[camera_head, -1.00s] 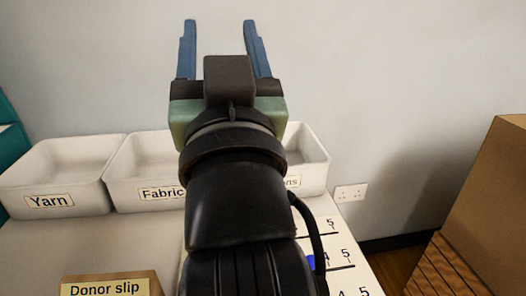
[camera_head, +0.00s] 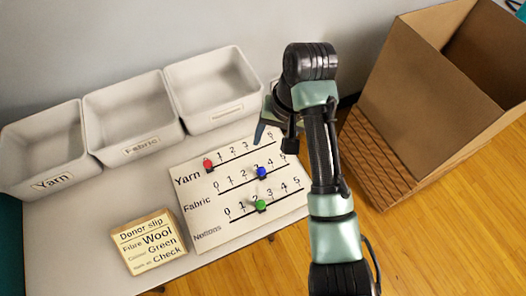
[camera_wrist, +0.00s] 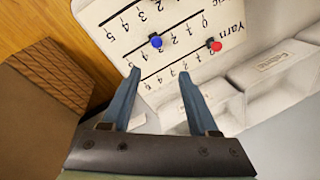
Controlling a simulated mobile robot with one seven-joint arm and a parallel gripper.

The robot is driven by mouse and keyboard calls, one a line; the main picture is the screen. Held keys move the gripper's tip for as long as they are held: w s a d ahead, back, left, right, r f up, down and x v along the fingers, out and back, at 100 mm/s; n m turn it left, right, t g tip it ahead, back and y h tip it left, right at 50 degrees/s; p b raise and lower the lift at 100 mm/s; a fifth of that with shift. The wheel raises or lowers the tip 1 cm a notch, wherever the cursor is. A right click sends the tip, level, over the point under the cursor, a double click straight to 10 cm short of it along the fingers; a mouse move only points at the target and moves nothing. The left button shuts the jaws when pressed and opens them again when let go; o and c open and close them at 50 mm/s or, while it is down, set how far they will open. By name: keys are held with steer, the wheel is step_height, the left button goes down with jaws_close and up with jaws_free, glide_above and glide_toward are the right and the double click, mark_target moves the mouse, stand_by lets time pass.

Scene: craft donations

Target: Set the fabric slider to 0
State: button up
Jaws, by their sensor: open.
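The slider board (camera_head: 195,222) lies on the table, with rows for Yarn, Fabric and Notions. The blue Fabric knob (camera_head: 261,172) stands at about 3; it also shows in the wrist view (camera_wrist: 155,41). The red Yarn knob (camera_head: 208,164) is at about 0 and shows in the wrist view (camera_wrist: 215,46). The green Notions knob (camera_head: 260,205) is at about 2. My gripper (camera_head: 272,136) is over the board's far right part, partly hidden by my arm. In the wrist view my gripper (camera_wrist: 159,73) is open and empty, with the blue knob beyond its fingertips, apart from them.
White bins labelled Yarn (camera_head: 45,183) and Fabric (camera_head: 138,148) and a third bin (camera_head: 225,118) stand behind the board. A donor slip block (camera_head: 130,232) reading Wool, Green, Check lies at front left. A cardboard box (camera_head: 420,90) stands to the right on the wooden floor.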

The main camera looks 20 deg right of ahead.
mark_target(262, 169)
steer(key=b+x, duration=0.1)
steer(key=x, duration=0.3)
steer(key=s+x, duration=0.1)
steer(key=x, duration=0.3)
steer(key=b+x, duration=0.1)
steer(key=x, duration=0.4)
steer(key=shift+s+b, duration=0.2)
steer(key=shift+b, duration=0.15)
jaws_close()
stand_by(0.9)
